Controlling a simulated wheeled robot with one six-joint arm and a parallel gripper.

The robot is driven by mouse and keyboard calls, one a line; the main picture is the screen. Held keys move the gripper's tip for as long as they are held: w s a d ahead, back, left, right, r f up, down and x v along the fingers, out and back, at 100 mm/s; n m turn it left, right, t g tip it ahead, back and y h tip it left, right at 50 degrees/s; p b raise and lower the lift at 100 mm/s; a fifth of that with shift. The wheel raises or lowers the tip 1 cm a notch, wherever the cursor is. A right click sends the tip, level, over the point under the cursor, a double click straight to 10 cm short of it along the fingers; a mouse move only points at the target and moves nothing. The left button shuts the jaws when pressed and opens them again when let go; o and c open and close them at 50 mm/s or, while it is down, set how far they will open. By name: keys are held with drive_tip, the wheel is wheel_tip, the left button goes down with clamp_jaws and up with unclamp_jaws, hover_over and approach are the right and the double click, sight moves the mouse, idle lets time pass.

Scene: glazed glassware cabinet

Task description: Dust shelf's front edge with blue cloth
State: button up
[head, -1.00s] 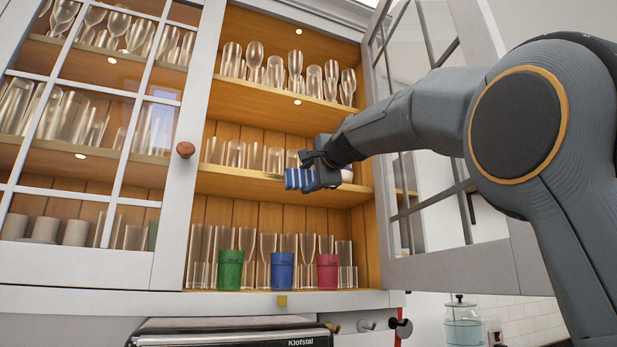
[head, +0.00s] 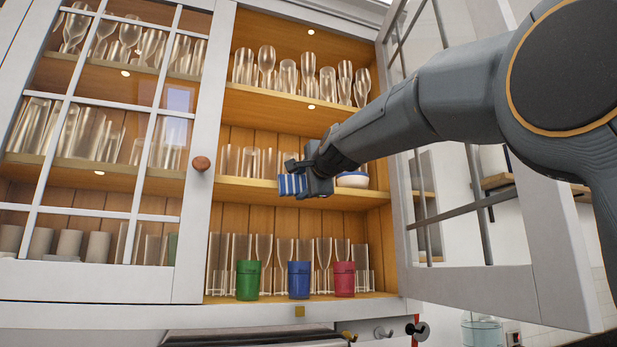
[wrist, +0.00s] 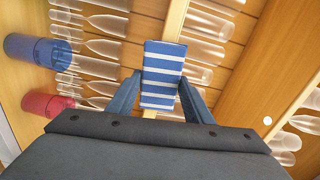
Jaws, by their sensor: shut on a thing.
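The blue cloth (head: 292,185), with white stripes, is held in my gripper (head: 307,180) in the head view. In the wrist view the folded cloth (wrist: 162,75) sits between the two fingers of my gripper (wrist: 158,95), which are shut on it. The middle shelf (head: 239,188) of the open cabinet bay has a pale wooden front edge.
Clear glasses (head: 250,160) stand on the middle shelf, with a blue-and-white bowl (head: 352,180) right of my gripper. Green (head: 248,280), blue (head: 299,280) and red (head: 344,279) cups stand below. The open glazed door (head: 500,230) is at right; a closed one (head: 100,140) is at left.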

sight(284, 182)
drive_tip(key=shift+s+a+p, duration=0.2)
drive_tip(key=shift+a+p, duration=0.2)
drive_tip(key=shift+a, duration=0.05)
drive_tip(key=a+p, duration=0.1)
drive_tip(key=p, duration=0.2)
drive_tip(key=a+p, duration=0.2)
drive_tip(key=p, duration=0.1)
drive_tip(key=shift+s+r, duration=0.1)
drive_tip(key=shift+s, duration=0.25)
drive_tip(key=shift+s+a+p, duration=0.1)
drive_tip(key=shift+a+p, duration=0.25)
drive_tip(key=shift+p, duration=0.4)
drive_tip(key=shift+v, duration=2.95)
drive_tip(key=shift+s, duration=0.1)
